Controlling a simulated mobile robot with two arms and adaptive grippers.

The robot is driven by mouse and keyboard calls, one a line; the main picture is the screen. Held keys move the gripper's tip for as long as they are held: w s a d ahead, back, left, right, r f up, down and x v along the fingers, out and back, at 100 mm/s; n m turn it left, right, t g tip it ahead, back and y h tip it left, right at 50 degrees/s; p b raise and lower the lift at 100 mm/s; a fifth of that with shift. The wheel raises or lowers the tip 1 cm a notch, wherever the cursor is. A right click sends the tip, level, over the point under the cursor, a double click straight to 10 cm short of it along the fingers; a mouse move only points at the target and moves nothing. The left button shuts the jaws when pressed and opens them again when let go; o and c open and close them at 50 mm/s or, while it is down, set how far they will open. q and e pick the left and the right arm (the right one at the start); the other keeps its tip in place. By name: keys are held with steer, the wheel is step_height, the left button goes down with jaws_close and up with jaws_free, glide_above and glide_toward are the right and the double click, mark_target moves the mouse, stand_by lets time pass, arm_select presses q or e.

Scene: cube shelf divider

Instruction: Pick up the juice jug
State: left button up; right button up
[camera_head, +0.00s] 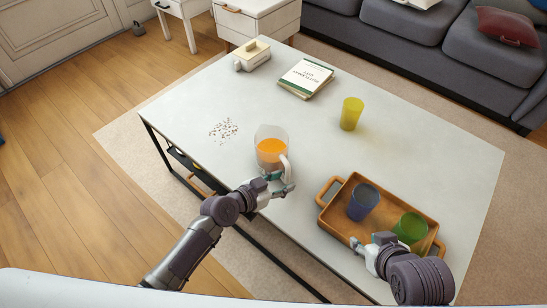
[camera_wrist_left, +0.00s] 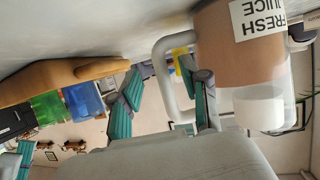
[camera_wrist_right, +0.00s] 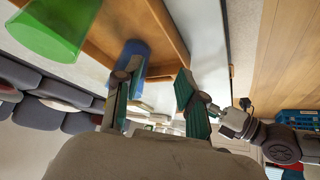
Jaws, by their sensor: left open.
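The juice jug (camera_head: 271,148) is clear with orange juice inside and stands upright on the white table, left of its middle. Its pale handle (camera_head: 288,168) faces my left gripper (camera_head: 278,184). In the left wrist view the jug (camera_wrist_left: 240,65) carries a "FRESH JUICE" label, and its handle (camera_wrist_left: 162,75) shows between the two parted fingers of my left gripper (camera_wrist_left: 168,95). I cannot tell whether a finger touches it.
A wooden tray (camera_head: 333,217) at the table's near right holds a blue cup (camera_head: 363,202) and a green cup (camera_head: 411,228). A yellow cup (camera_head: 351,114), a book (camera_head: 305,77) and a butter dish (camera_head: 253,56) stand farther back. Crumbs (camera_head: 224,130) lie left of the jug.

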arm_select(q)
steer(key=shift+x, duration=1.1)
steer(key=shift+w+d+f, duration=0.15)
steer(key=shift+w+d, duration=0.05)
steer(key=shift+w, duration=0.1)
jaws_close()
arm_select(e)
steer(key=w, duration=0.1)
steer(key=w+r+t, duration=0.1)
steer(key=w+a+t, duration=0.1)
steer(key=shift+w+r+y, duration=0.15)
steer(key=shift+r+y, duration=0.15)
steer(key=shift+r, duration=0.1)
